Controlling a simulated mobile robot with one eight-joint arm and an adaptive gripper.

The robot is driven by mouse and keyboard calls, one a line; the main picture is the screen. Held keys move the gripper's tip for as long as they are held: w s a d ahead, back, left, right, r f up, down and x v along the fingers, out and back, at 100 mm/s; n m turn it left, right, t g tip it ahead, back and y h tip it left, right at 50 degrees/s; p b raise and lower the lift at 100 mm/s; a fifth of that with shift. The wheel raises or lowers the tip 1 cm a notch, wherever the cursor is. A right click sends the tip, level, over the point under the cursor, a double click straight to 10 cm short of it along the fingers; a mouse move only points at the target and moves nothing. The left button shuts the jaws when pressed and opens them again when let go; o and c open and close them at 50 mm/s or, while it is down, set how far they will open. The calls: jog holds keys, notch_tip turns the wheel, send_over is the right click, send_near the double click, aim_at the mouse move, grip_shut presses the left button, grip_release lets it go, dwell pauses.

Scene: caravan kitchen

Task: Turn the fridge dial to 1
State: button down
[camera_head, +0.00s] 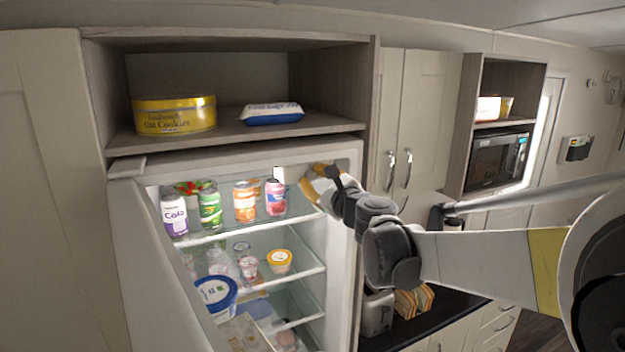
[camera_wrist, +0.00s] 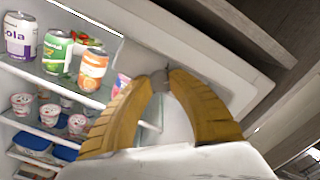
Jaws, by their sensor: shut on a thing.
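The fridge (camera_head: 342,270) stands open in the head view, with its lit inside showing. My gripper (camera_head: 308,178) reaches into its upper right corner from the right. In the wrist view, the two yellow fingers of my gripper (camera_wrist: 161,84) close on a small grey dial (camera_wrist: 159,77) on the fridge's pale inner top housing. Most of the dial is hidden between the fingertips, and I cannot read its number or marking. In the head view the dial is too small and covered to make out.
Several cans, such as an orange can (camera_head: 244,201) and a pink can (camera_head: 275,198), stand on the top shelf just left of my gripper. The open fridge door (camera_head: 160,270) is at left. A wooden shelf above holds a yellow cookie tin (camera_head: 175,116) and a blue-white packet (camera_head: 271,113).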

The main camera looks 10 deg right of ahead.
jog(key=c, duration=1.2)
grip_release()
jog(key=shift+o, duration=0.2)
